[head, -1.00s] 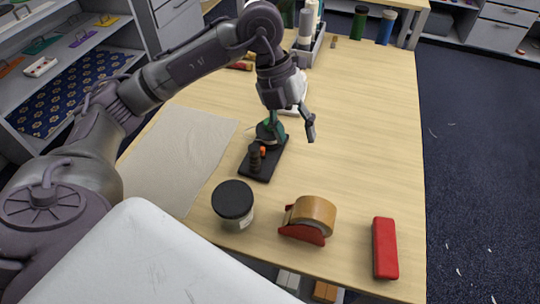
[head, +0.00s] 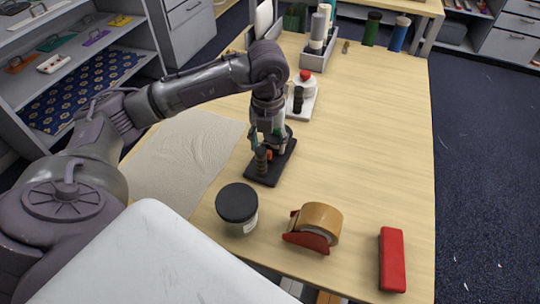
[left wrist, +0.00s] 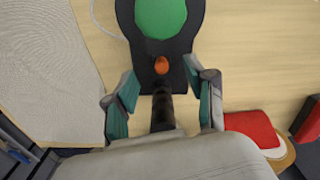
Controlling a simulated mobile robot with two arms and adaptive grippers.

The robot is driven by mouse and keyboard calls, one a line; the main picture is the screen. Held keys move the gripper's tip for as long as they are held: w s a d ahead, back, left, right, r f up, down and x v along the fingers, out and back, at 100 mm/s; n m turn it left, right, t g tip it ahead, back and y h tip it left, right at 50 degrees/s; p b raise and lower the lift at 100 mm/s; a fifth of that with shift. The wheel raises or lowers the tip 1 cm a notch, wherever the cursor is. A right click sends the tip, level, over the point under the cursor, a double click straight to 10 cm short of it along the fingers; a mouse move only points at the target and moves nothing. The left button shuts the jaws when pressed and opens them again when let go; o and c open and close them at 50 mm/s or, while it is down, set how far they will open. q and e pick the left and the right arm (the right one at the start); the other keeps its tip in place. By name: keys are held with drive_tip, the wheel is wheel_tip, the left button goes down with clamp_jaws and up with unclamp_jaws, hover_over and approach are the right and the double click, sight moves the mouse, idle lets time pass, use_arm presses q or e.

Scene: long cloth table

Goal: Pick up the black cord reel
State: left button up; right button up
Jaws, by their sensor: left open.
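The black cord reel (head: 261,178) lies on the table beside the pale cloth. In the left wrist view its black base (left wrist: 183,46) carries a green disc (left wrist: 160,17), an orange knob (left wrist: 161,66) and a dark upright handle (left wrist: 162,108). My left gripper (head: 268,146) is just over the reel and partly hides it. In the left wrist view my left gripper (left wrist: 163,100) is open, its fingers on either side of the handle with gaps on both sides. My right gripper is not in view.
A white reel with a red disc (head: 304,77) stands farther back. A black-lidded jar (head: 237,204), a tape dispenser (head: 313,225) and a red box (head: 392,258) stand near the front edge. The pale cloth (head: 185,160) lies left. The table's right side is mostly clear.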

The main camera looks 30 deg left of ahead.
sight(269, 151)
use_arm(q)
drive_tip(key=shift+d+f, duration=0.1)
drive_tip(key=shift+f, duration=1.75)
drive_tip(key=shift+w, duration=0.1)
clamp_jaws()
